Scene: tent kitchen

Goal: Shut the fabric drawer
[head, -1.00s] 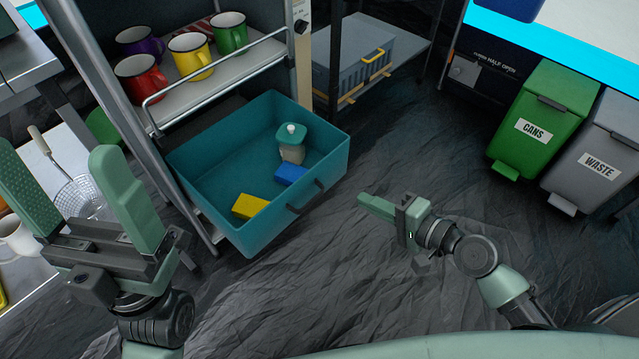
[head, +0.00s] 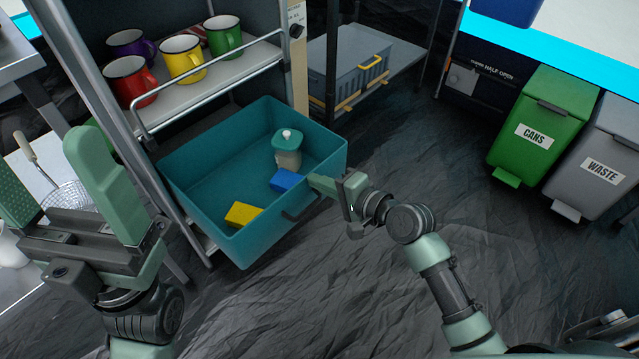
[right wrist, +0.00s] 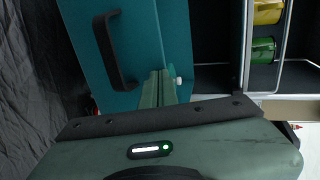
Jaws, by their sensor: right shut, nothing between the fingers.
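The teal fabric drawer (head: 215,167) is pulled out from the shelf unit in the head view. It holds a yellow sponge (head: 242,214), a blue block (head: 287,180) and a bottle with a teal top (head: 287,150). Its dark handle (head: 302,207) is on the front; the handle also shows in the right wrist view (right wrist: 108,50). My right gripper (head: 322,184) is shut and empty, its tips at the drawer front beside the handle; I cannot tell whether they touch. My left gripper (head: 62,185) is open and empty, at the left, away from the drawer.
Mugs in several colours, such as a red mug (head: 130,80), stand on the shelf above the drawer. A grey crate (head: 350,65) sits on a rack behind. A green bin (head: 540,130) and a grey bin (head: 600,165) stand at right. The dark floor before the drawer is clear.

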